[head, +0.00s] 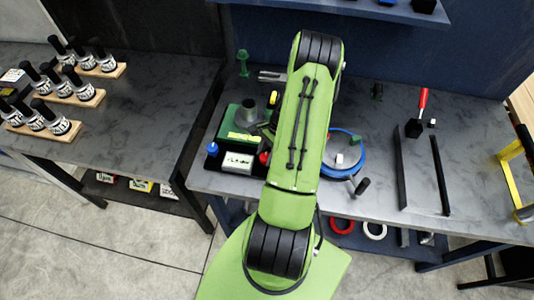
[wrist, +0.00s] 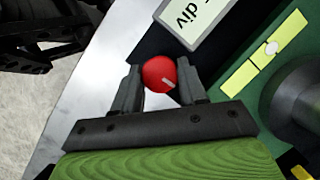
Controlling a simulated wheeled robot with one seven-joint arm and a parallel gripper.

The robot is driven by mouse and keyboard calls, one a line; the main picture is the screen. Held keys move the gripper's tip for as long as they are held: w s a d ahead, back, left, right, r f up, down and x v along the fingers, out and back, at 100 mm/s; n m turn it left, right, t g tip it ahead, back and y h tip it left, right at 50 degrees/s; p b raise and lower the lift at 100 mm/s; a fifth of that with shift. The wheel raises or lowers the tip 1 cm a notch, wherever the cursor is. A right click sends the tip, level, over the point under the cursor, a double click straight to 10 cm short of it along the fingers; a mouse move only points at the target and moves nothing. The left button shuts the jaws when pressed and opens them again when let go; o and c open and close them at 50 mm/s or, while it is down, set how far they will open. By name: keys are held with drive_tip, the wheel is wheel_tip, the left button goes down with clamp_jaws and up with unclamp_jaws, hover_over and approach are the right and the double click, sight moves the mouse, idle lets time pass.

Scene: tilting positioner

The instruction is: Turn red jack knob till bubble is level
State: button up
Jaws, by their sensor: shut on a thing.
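The red jack knob (wrist: 160,73) sits between the two fingers of my gripper (wrist: 159,82) in the wrist view. The gripper is shut on it. A pale line marks the knob's face, pointing to the lower right. In the head view the knob (head: 264,158) shows as a small red spot beside my arm, which hides the gripper. The green tilting plate (head: 233,125) carries a yellow level (wrist: 240,77). The pale bubble (wrist: 270,47) lies near the level's middle, seemingly a little toward its upper-right end. I cannot tell whether it is exactly centred.
A white "div" card (wrist: 193,22) lies close to the knob. A dark grey cylinder (head: 247,112) stands on the green plate. A blue-rimmed round disc (head: 344,150) is right of my arm. Bottles on wooden racks (head: 75,90) stand on the left table.

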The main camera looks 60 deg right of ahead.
drive_tip(key=n+b, duration=0.1)
drive_tip(key=n, duration=0.1)
drive_tip(key=n+g, duration=0.1)
drive_tip(key=n, duration=0.1)
drive_tip(key=n+g+b, duration=0.1)
drive_tip(key=n, duration=0.1)
drive_tip(key=shift+w+f+b, duration=0.1)
drive_tip(key=shift+w+b, duration=0.15)
drive_tip(key=shift+b, duration=0.1)
drive_tip(key=n+g+b, duration=0.1)
drive_tip(key=n, duration=0.1)
drive_tip(key=n+g, duration=0.1)
drive_tip(key=n, duration=0.1)
drive_tip(key=shift+w+n+h+b, duration=0.1)
drive_tip(key=shift+n+h+b, duration=0.3)
drive_tip(key=o, duration=1.1)
drive_tip(key=shift+c, duration=0.2)
drive_tip(key=shift+r, duration=0.2)
drive_tip(key=v, duration=1.5)
drive_tip(key=shift+w+r+p, duration=0.2)
drive_tip(key=shift+r+p, duration=0.05)
drive_tip(key=shift+p, duration=0.05)
